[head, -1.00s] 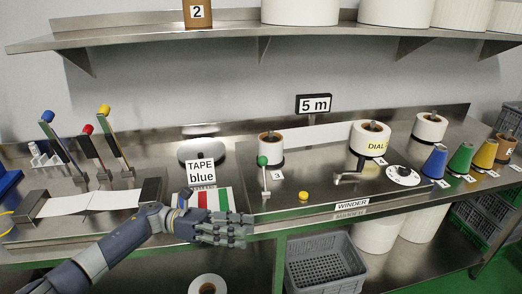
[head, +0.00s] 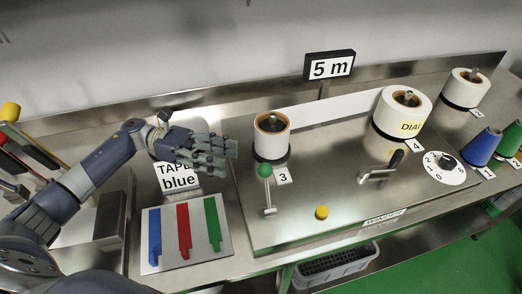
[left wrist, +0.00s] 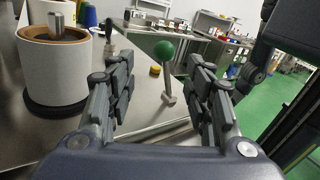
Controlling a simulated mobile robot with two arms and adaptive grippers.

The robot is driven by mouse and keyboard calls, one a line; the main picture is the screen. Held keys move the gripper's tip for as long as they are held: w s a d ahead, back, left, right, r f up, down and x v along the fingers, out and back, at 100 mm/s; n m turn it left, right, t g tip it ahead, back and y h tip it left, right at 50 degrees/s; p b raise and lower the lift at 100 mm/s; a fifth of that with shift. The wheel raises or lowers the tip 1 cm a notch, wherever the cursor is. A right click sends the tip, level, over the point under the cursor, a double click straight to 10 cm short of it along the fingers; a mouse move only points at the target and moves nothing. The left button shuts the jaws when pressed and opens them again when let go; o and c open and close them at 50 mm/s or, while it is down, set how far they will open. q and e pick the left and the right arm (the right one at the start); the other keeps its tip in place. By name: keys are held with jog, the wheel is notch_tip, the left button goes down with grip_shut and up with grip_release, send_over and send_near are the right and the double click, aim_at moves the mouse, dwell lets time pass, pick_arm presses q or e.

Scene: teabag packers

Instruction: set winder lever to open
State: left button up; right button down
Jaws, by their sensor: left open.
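The winder (head: 340,215) is a steel panel with a lever with a green ball (head: 264,171) on an upright rod, beside the label 3. My left gripper (head: 232,158) is open and empty, to the left of the green ball and above the table. In the left wrist view the green ball lever (left wrist: 165,50) stands ahead, seen between the two open fingers (left wrist: 163,88) and apart from them. My right gripper is not in view.
A white roll (head: 271,137) stands close behind the lever. A yellow button (head: 321,212), a crank (head: 380,170) and a dial (head: 444,167) are to its right. The tape card (head: 186,234) lies front left. A "5 m" sign (head: 331,66) stands behind.

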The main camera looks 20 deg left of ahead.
aim_at(260, 165)
pick_arm(q)
jog(key=d, duration=0.1)
jog(key=d+p, duration=0.1)
jog(key=d, duration=0.1)
jog(key=s+d+r+p, duration=0.1)
jog(key=shift+d, duration=0.4)
jog(key=d+p, duration=0.2)
jog(key=d, duration=0.1)
jog(key=d+p, duration=0.1)
jog(key=d, duration=0.1)
jog(key=shift+w+f, duration=0.2)
jog(key=shift+w, duration=0.05)
jog(key=shift+d+f, duration=0.1)
jog(key=shift+d, duration=0.4)
grip_shut()
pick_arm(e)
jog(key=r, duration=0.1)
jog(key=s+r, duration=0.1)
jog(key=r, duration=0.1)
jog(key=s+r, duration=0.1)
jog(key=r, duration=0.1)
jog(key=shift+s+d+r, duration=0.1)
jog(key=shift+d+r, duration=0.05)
